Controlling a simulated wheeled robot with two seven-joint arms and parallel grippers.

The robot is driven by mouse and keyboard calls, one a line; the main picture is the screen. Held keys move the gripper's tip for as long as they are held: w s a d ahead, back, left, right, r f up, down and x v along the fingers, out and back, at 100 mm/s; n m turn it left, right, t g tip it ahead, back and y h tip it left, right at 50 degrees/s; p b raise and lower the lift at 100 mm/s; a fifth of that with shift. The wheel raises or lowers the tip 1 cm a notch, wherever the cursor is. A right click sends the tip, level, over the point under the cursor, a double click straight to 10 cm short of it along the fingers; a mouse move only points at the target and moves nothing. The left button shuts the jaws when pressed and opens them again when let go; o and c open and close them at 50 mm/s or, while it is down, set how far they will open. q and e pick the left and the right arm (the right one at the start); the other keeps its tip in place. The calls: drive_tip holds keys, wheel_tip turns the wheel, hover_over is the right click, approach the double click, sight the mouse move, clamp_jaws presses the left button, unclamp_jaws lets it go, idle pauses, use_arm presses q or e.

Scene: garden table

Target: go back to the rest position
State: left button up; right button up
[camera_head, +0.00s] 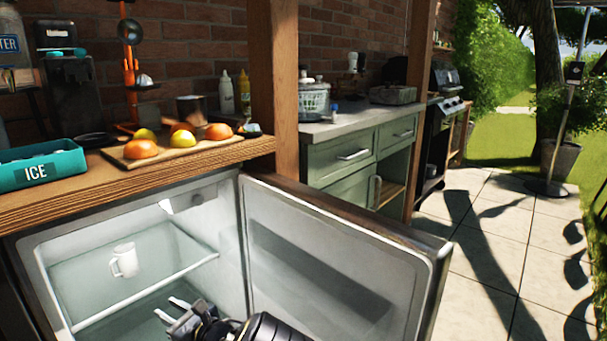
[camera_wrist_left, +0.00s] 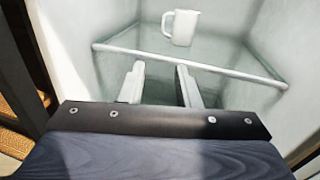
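My left gripper (camera_head: 180,308) is in front of the open fridge (camera_head: 215,230), low in the head view, below the level of its glass shelf (camera_head: 150,285). Its two fingers are apart with nothing between them; in the left wrist view the gripper (camera_wrist_left: 160,82) points into the fridge. A white mug (camera_head: 125,260) stands upright on the shelf, apart from the fingers. The mug also shows in the left wrist view (camera_wrist_left: 181,27), beyond the fingertips. My right gripper is in neither view.
The fridge door (camera_head: 330,265) stands open to the right of my left arm. Above the fridge, a wooden counter (camera_head: 60,205) holds a teal ICE tray (camera_head: 40,165) and a board (camera_head: 185,150) with several fruits. Paved floor (camera_head: 490,250) lies clear beyond the door.

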use_arm(q)
drive_tip(key=s+a+f+n+g+h, duration=0.35)
drive_tip(key=s+n, duration=0.25)
drive_tip(key=s, duration=0.2)
drive_tip(key=s+a+f+n+g+h, duration=0.2)
drive_tip(key=s+n+g+h, duration=0.3)
drive_tip(key=s, duration=0.4)
drive_tip(key=s+d+r+n+t+h, duration=0.3)
drive_tip(key=s+d+r+n+h, duration=0.3)
drive_tip(key=s+d, duration=0.25)
drive_tip(key=s+d+r+n+t+h, duration=0.3)
drive_tip(key=s+d+r+n+h, duration=0.15)
drive_tip(key=s+d+n, duration=0.35)
wheel_tip(320, 180, up, 38)
drive_tip(key=p, duration=3.8)
drive_tip(key=shift+s+a+g+h, duration=0.3)
drive_tip(key=shift+s+a+g, duration=0.05)
drive_tip(key=shift+a, duration=0.05)
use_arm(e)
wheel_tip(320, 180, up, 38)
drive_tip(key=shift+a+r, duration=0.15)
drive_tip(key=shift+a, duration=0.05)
use_arm(q)
drive_tip(key=shift+f, duration=0.1)
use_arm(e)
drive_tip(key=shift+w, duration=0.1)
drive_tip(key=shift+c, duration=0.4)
